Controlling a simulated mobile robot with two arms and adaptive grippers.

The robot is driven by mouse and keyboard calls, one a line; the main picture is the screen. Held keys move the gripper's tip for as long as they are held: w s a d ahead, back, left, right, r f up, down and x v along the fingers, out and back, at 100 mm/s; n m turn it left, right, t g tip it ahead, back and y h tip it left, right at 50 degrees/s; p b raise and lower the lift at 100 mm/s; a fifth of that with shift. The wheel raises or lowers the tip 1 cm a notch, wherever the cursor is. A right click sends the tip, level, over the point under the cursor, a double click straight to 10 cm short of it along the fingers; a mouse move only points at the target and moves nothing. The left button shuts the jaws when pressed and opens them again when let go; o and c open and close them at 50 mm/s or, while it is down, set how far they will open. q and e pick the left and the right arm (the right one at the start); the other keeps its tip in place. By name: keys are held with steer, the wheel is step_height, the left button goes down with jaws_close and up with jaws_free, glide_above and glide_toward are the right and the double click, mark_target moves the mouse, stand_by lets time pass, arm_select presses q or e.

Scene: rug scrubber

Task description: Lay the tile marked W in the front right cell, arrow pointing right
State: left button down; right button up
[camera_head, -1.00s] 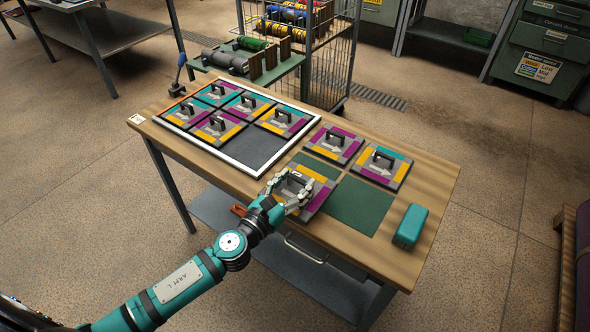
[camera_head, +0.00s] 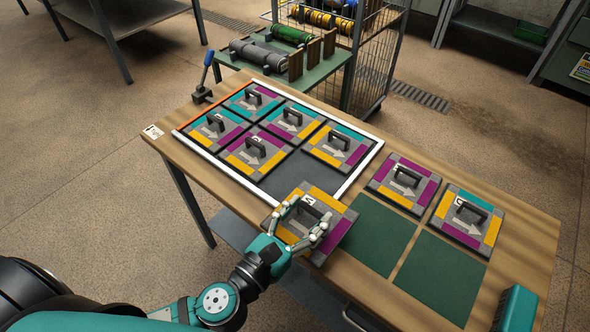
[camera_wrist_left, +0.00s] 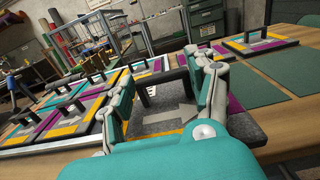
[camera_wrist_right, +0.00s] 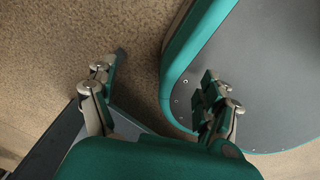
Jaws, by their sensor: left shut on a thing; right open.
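My left gripper (camera_head: 300,222) is shut on the handle of a grey tile (camera_head: 321,251) with yellow and purple edge strips. Its letter is partly covered and I cannot read it surely. The tile hangs at the front edge of the white-edged frame (camera_head: 357,173), overlapping it in the picture. Its pale arrow points roughly right; the held tile also shows in the left wrist view (camera_wrist_left: 165,122). The frame's front right cell (camera_head: 299,177) is bare and dark, partly hidden by the tile. The other cells hold tiles. My right gripper (camera_wrist_right: 163,92) is open and empty, outside the head view.
Two handled tiles, one purple and yellow (camera_head: 381,190) and one with a teal strip (camera_head: 468,196), lie right of the frame. Two green pads (camera_head: 378,235) (camera_head: 440,278) before them are bare. A teal block (camera_head: 516,309) stands at the table's right end.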

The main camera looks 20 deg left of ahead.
mark_target(302, 194)
arm_select(q)
steer(key=w+a, duration=0.1)
steer(key=w, duration=0.1)
steer(key=w+a, duration=0.1)
steer(key=w, duration=0.1)
steer(key=w+a, duration=0.1)
steer(key=w, duration=0.1)
steer(key=shift+w+f, duration=0.2)
steer(key=shift+w, duration=0.2)
steer(key=w, duration=0.1)
steer(key=w+a, duration=0.1)
steer(key=w, duration=0.1)
steer(key=w+a, duration=0.1)
steer(key=shift+w+f, duration=0.35)
steer(key=shift+w+a, duration=0.15)
steer(key=shift+w, duration=0.15)
steer(key=shift+w+a+f, duration=0.1)
steer(key=shift+w+f, duration=0.05)
steer(key=shift+f, duration=0.1)
step_height(302, 194, down, 3)
steer(key=shift+r+b, duration=0.15)
steer(key=shift+b, duration=0.5)
steer(key=shift+f, duration=0.3)
arm_select(e)
steer(key=shift+s+d+f, duration=0.1)
steer(key=shift+s+f, duration=0.25)
steer(key=shift+f, duration=0.3)
